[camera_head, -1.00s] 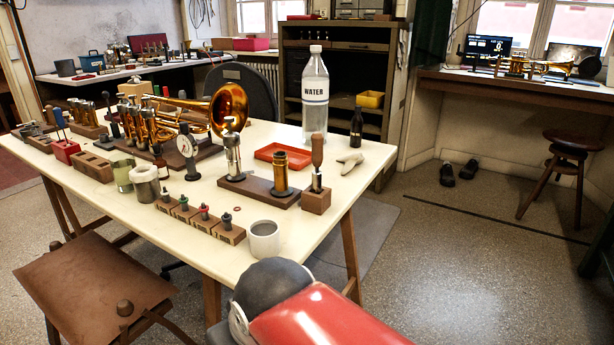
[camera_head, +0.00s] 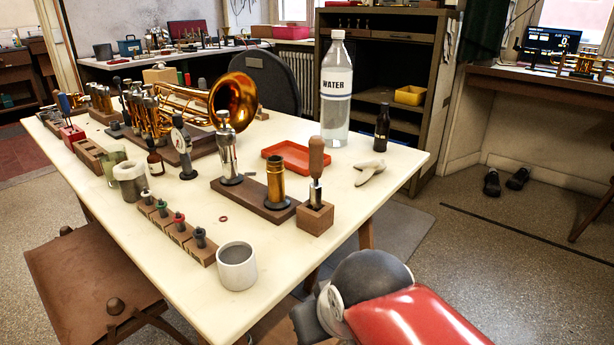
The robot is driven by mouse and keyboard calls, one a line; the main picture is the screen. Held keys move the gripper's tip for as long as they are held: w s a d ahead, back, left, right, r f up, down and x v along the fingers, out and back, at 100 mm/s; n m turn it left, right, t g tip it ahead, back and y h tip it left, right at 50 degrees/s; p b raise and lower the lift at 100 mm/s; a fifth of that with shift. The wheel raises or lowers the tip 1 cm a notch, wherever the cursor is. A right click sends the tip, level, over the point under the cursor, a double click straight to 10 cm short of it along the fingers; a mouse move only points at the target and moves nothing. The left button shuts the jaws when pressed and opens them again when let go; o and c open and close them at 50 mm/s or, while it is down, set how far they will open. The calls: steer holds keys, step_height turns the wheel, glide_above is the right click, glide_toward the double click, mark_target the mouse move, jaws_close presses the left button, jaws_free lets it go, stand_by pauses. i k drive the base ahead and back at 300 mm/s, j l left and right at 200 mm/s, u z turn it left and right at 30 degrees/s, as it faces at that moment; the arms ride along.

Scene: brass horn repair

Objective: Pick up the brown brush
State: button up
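I cannot clearly make out a brown brush. A brown wooden-handled tool (camera_head: 316,160) with a metal shank stands upright in a small wooden block (camera_head: 314,217) near the right side of the cream-topped table (camera_head: 330,262); I cannot tell whether it is a brush. More small tools stand crowded at the table's far left, too small to identify. My gripper is out of view. Only a red and dark grey part of my arm shows at the bottom right, near the table's front right corner.
A white mug (camera_head: 237,266) stands near the front edge. A water bottle (camera_head: 335,92), a dark small bottle (camera_head: 382,128), a red tray (camera_head: 297,156) and a brass horn (camera_head: 232,100) stand behind. A brown stool (camera_head: 92,284) is at the left front.

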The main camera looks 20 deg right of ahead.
mark_target(56, 92)
steer(key=k+j, duration=0.15)
steer(key=j, duration=0.2)
steer(key=k+j+u, duration=0.15)
steer(key=j, duration=0.15)
steer(key=i+j+u, duration=0.35)
steer(key=i, duration=0.4)
steer(key=j+z, duration=0.2)
steer(key=j, duration=1.55)
steer(key=i+j+z, duration=0.1)
steer(key=j, duration=0.2)
steer(key=i+j+z, duration=0.1)
steer(key=j, duration=0.25)
steer(key=i+j+z, duration=0.1)
steer(key=j, duration=0.25)
steer(key=i+j+z, duration=0.1)
steer(key=j, duration=0.25)
steer(key=i, duration=0.1)
